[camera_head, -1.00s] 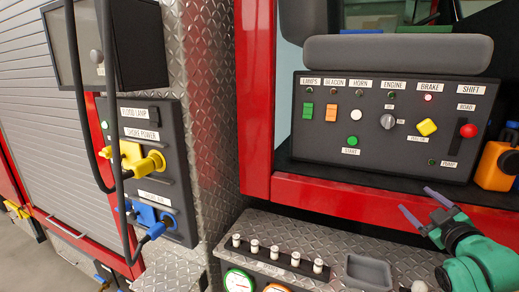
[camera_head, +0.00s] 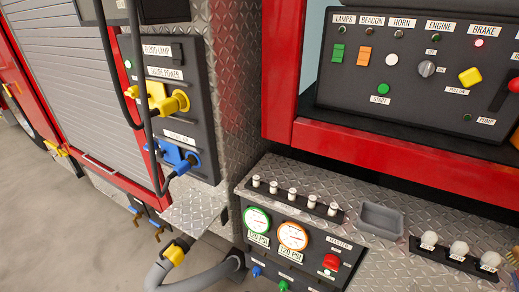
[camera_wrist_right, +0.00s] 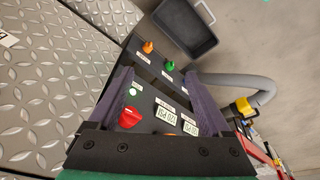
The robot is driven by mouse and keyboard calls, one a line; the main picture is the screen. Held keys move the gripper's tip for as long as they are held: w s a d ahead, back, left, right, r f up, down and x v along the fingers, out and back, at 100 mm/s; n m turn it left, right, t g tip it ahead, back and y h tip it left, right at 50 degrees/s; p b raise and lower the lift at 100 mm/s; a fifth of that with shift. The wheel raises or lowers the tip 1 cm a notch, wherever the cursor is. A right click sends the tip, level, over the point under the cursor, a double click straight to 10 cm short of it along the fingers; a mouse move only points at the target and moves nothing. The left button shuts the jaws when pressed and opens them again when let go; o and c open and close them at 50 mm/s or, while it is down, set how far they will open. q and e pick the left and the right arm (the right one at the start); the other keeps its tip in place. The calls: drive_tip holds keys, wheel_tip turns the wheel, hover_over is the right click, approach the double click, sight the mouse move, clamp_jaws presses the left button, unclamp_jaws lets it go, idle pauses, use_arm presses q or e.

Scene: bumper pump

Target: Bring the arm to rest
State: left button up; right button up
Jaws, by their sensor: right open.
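My right gripper (camera_wrist_right: 158,75) shows only in the right wrist view, with its two purple fingers spread apart and nothing between them. It hangs above the pump panel, whose red knob (camera_wrist_right: 129,117) and two gauges lie beyond the fingers. In the head view neither of my arms shows. The pump panel there has a green-ringed gauge (camera_head: 257,220), an orange-ringed gauge (camera_head: 292,236) and a red knob (camera_head: 330,260). The dark control panel (camera_head: 420,100) stands at the upper right with its yellow knob (camera_head: 470,77).
Yellow (camera_head: 176,103) and blue (camera_head: 180,167) plugs sit in the side panel with hanging cables. A grey hose (camera_head: 190,275) with a yellow collar is at the bottom. A grey tray (camera_head: 380,219) is on the tread-plate ledge. A dark bin (camera_wrist_right: 185,28) stands on the floor.

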drive_tip(key=s+f+g, duration=0.1)
drive_tip(key=s+f, duration=0.2)
drive_tip(key=f, duration=0.6)
drive_tip(key=s+f, duration=0.3)
drive_tip(key=f, duration=0.6)
drive_tip(key=s+d+f+g, duration=0.1)
drive_tip(key=s+d+f, duration=0.2)
drive_tip(key=s+f, duration=0.7)
drive_tip(key=s, duration=0.4)
drive_tip(key=shift+d+f, duration=0.15)
drive_tip(key=shift+f, duration=0.05)
drive_tip(key=shift+s, duration=0.1)
